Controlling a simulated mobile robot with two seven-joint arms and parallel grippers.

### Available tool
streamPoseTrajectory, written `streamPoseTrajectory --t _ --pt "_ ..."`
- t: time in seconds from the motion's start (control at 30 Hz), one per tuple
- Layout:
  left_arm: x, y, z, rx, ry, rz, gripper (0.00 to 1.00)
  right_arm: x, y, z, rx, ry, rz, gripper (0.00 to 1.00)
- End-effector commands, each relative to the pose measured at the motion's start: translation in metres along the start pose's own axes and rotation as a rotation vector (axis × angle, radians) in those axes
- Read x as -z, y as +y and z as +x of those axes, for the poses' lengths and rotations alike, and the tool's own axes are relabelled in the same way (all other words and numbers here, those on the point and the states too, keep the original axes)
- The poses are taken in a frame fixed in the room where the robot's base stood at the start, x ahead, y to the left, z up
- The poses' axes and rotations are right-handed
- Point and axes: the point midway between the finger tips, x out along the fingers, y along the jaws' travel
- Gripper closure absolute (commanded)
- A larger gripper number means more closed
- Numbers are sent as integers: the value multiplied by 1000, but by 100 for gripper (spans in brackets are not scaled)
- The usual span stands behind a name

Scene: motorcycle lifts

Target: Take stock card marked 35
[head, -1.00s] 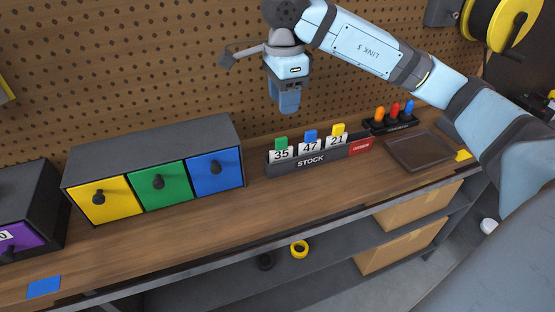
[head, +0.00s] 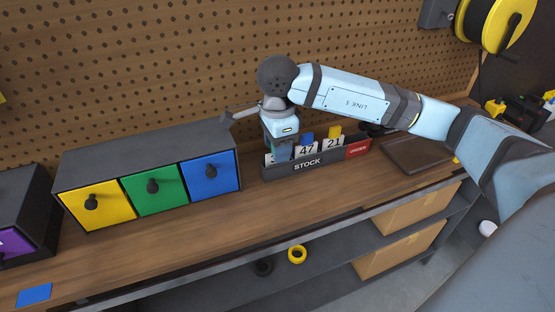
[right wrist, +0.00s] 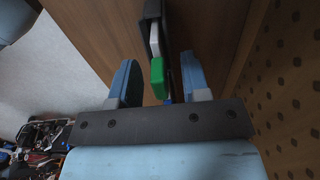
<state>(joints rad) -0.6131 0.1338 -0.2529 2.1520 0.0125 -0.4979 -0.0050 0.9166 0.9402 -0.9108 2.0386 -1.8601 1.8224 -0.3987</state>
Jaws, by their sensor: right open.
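The stock rack (head: 310,164), a dark holder lettered STOCK, stands on the bench against the pegboard. In the earlier head frame the card marked 35, with a green tab, is at its left end. Now my right gripper (head: 279,150) hangs over that end and hides nearly all of the card. In the right wrist view, the green tab (right wrist: 157,78) and the white card edge (right wrist: 154,40) lie between the two open fingers, with gaps on both sides. Card 47 (head: 307,149) has a blue tab and card 21 (head: 333,143) a yellow tab. My left gripper is not in view.
A drawer unit (head: 140,155) with yellow, green and blue fronts stands left of the rack. A red block (head: 358,148) is at the rack's right end. A dark tray (head: 415,153) lies further right. The bench in front of the rack is clear.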

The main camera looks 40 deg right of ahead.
Motion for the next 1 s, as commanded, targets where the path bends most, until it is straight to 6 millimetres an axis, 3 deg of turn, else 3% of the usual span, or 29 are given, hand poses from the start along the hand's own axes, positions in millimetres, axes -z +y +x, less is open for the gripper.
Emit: streamPoseTrajectory --t 0.1,0.13,0.3,0.73,1.0 --pt "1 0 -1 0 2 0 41 0 0 -1 0 0 0 57" --pt "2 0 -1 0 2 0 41 0 0 -1 0 0 0 62" --pt "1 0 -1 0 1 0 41 0 0 -1 0 0 0 100" --pt "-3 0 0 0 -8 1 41 0 0 -5 0 0 0 100" --pt "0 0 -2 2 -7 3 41 0 -1 -40 3 -2 -1 100"
